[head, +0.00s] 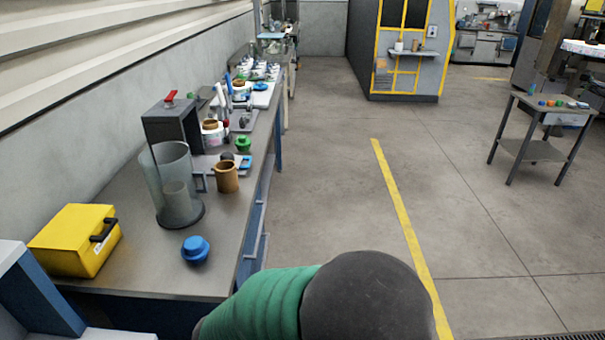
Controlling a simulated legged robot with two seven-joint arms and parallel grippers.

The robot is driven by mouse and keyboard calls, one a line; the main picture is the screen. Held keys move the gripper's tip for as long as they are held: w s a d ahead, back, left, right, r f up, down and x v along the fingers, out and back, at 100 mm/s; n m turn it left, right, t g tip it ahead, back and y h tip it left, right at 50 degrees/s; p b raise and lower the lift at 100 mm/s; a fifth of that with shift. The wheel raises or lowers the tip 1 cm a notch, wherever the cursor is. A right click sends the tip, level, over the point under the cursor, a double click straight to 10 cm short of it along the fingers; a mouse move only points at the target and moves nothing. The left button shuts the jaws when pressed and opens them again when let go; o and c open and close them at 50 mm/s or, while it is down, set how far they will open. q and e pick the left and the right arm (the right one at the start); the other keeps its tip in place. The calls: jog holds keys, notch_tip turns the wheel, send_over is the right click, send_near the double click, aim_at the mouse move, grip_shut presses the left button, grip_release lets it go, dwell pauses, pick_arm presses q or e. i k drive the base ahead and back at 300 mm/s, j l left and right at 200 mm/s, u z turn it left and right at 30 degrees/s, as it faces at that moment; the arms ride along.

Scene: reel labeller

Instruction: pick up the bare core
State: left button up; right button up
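A brown cylinder with an open top (228,177), which looks like a bare cardboard core, stands upright on the grey workbench (150,265) near its right edge. Another brown ring (210,124) shows further back, on top of a white piece beside a dark box-shaped device with a red lever. I cannot tell whether that ring is a separate core. Neither of my grippers shows in the head view, and nothing is seen touching the brown cylinder.
A clear container (168,180) stands left of the brown cylinder. A blue knob-like piece (195,249) and a yellow case (76,240) are nearer. A green piece (243,144) and a dark device (171,125) are behind. Open floor lies right of the bench.

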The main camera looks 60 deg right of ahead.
aim_at(227, 177)
jog(key=z, duration=1.4)
jog(key=u, duration=0.45)
jog(key=j+u, duration=0.15)
jog(key=u, duration=0.35)
jog(key=j+u, duration=0.1)
jog(key=u, duration=0.85)
jog(key=j+z, duration=0.1)
jog(key=z, duration=1.9)
jog(key=u, duration=0.3)
jog(key=i+l+u, duration=0.2)
jog(key=u, duration=0.3)
jog(key=i+l+u, duration=0.1)
jog(key=l+u, duration=0.15)
jog(key=u, duration=0.2)
jog(key=i+l+u, duration=0.1)
jog(key=l+u, duration=0.25)
jog(key=u, duration=0.15)
